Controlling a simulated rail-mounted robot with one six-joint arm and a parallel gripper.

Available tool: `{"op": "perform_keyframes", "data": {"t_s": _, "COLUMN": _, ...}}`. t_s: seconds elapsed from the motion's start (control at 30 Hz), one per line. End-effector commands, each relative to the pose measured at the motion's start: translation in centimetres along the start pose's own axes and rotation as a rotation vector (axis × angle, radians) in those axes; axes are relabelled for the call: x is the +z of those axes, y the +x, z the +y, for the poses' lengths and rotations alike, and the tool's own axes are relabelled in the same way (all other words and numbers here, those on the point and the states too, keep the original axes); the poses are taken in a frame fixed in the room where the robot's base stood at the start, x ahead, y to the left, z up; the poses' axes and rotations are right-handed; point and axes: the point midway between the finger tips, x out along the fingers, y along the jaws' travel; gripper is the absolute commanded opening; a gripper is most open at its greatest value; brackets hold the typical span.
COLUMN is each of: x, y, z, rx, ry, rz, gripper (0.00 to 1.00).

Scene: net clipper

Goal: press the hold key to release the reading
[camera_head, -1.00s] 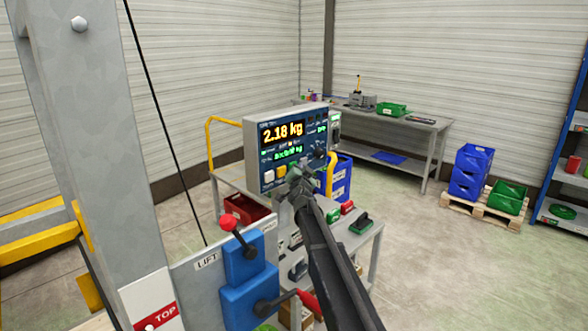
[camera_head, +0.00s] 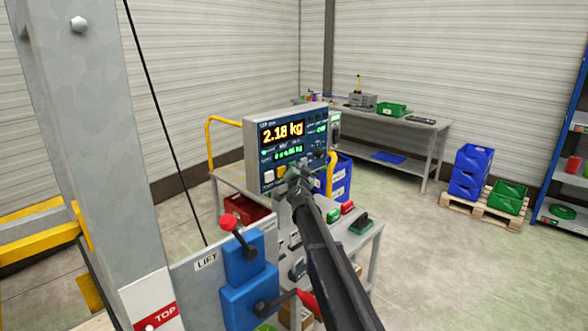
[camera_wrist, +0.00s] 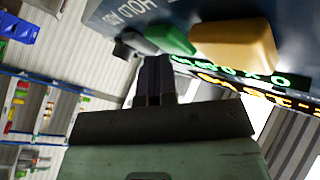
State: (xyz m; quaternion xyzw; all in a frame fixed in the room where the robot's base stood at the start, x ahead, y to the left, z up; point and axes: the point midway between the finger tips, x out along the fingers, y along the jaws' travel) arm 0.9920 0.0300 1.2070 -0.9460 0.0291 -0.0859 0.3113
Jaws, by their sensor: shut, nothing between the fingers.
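The indicator panel (camera_head: 251,160) stands on a cart, its upper display (camera_head: 283,132) reading 2.18 kg in orange. A green line of smaller text sits below it. A white key (camera_head: 269,176) and a yellow key (camera_head: 281,171) show along the panel's lower edge. In the wrist view the yellow key (camera_wrist: 235,43), a green key (camera_wrist: 170,40) and a dark key or knob (camera_wrist: 131,44) stick out. Printed lettering with HOLD shows beside them. My gripper (camera_wrist: 153,60) is shut and empty, its tips close to the green and dark ones. Contact cannot be told.
A blue lever box marked LIFT (camera_head: 246,277) with a red knob stands in front, left of my arm. The cart (camera_head: 364,243) carries red and green items. A workbench (camera_head: 420,124) and blue bins (camera_head: 467,172) stand behind.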

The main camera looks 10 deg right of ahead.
Motion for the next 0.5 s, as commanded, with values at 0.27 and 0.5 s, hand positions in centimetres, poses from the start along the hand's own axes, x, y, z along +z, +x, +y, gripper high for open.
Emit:
{"op": "perform_keyframes", "data": {"t_s": 0.27, "x": -0.4, "y": -0.6, "z": 0.4, "rx": 0.0, "ry": -0.001, "rz": 0.0, "gripper": 0.0}}
{"op": "perform_keyframes", "data": {"t_s": 0.5, "x": -0.8, "y": -1.2, "z": 0.8, "rx": 0.0, "ry": 0.0, "rz": -0.001, "gripper": 0.0}}
